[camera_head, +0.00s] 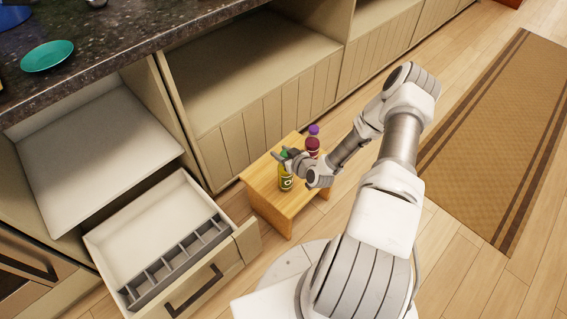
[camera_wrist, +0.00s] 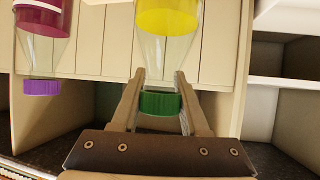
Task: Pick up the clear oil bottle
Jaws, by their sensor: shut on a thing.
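The clear oil bottle (camera_head: 286,183) has a green cap and yellow contents or label. It stands roughly upright at the wooden stool (camera_head: 262,189); I cannot tell whether its base still touches the top. My gripper (camera_head: 286,158) reaches it from the right and is shut on its upper part. In the wrist view the bottle (camera_wrist: 167,52) appears cap down, with my gripper's fingers (camera_wrist: 160,78) on both sides of the neck, by the green cap. Its bottom is cut off by the frame.
A dark red bottle with a purple cap (camera_head: 312,146) stands on the stool behind my gripper; it also shows in the wrist view (camera_wrist: 42,50). Cabinets (camera_head: 262,110) stand close behind the stool. An open drawer (camera_head: 150,228) juts out at the left. A brown rug (camera_head: 500,140) lies right.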

